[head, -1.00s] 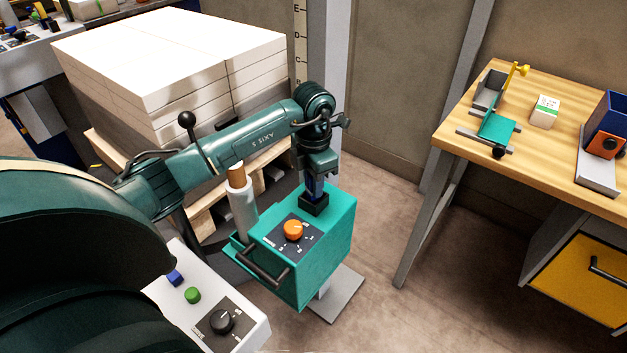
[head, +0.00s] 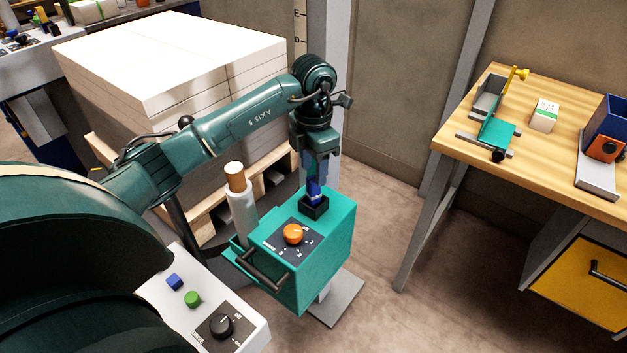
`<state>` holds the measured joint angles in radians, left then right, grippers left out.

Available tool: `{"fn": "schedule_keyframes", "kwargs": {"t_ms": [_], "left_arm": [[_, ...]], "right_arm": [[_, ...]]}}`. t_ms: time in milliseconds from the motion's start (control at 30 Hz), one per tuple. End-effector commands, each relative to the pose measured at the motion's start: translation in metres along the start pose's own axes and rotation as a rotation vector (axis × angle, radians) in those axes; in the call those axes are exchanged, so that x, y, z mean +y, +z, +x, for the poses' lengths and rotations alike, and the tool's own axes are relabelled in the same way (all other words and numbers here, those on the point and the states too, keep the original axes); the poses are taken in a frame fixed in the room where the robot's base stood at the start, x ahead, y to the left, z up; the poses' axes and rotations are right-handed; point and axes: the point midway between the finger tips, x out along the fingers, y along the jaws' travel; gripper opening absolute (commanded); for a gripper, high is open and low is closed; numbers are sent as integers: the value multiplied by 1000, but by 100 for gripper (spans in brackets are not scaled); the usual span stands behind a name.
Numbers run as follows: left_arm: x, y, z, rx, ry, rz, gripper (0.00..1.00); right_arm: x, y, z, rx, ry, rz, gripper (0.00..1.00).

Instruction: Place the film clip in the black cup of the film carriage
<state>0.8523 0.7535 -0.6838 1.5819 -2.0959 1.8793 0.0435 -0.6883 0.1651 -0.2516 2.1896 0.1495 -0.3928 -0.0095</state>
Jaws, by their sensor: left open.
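The film carriage is a teal box (head: 325,248) with an orange knob and a black handle. Its black cup (head: 315,211) sits on the top near the back. The blue film clip (head: 314,191) stands in the cup, its upper part showing above the rim. My left gripper (head: 315,180) is just above the cup, pointing down, its fingers open around the top of the clip. Whether a finger still touches the clip is too small to tell. My right gripper is not in view.
A film roll (head: 242,205) stands upright on the carriage's left side. A pallet of white paper reams (head: 175,70) is behind my arm. A wooden bench (head: 545,145) with small tools stands at the right. Floor between carriage and bench is clear.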

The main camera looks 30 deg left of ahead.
Motion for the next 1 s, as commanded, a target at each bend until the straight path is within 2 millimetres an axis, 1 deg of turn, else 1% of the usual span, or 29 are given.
{"fn": "schedule_keyframes", "kwargs": {"t_ms": [33, 100, 200, 300, 400, 533, 567, 633, 667, 767, 800, 833, 867, 900, 933, 967, 1000], "left_arm": [[1, 1, -13, -4, 3, 1, 45], [0, 1, -28, -5, 2, 1, 45], [0, 0, -44, -3, 2, 1, 45], [0, 0, -55, -1, 0, 1, 45], [0, 0, -62, 0, 0, 1, 45], [-2, 0, -63, 0, -5, 4, 45], [-4, 1, -61, -4, -15, 9, 45], [-19, 6, -50, -25, -68, 37, 45], [-31, 9, -43, -42, -107, 56, 45], [-95, 22, -15, -136, -337, 132, 45], [-131, 26, -5, -188, -474, 154, 45], [-161, 28, -1, -233, -594, 161, 45], [-190, 29, -1, -280, -719, 156, 45], [-224, 30, -6, -340, -888, 130, 45], [-246, 30, -12, -384, -1013, 96, 45], [-264, 30, -21, -425, -1135, 50, 45], [-283, 30, -34, -475, -1296, -33, 45]], "right_arm": [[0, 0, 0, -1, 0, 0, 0], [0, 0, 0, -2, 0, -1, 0], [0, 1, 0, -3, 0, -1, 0], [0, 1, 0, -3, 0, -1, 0], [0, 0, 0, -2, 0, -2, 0], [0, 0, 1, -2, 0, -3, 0], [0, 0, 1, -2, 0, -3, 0], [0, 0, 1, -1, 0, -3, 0], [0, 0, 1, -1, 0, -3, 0], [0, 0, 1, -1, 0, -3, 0], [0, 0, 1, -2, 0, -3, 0], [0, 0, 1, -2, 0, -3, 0], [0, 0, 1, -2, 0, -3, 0], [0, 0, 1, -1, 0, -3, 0], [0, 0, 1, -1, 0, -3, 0], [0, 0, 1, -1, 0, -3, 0], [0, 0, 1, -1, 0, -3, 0]]}}
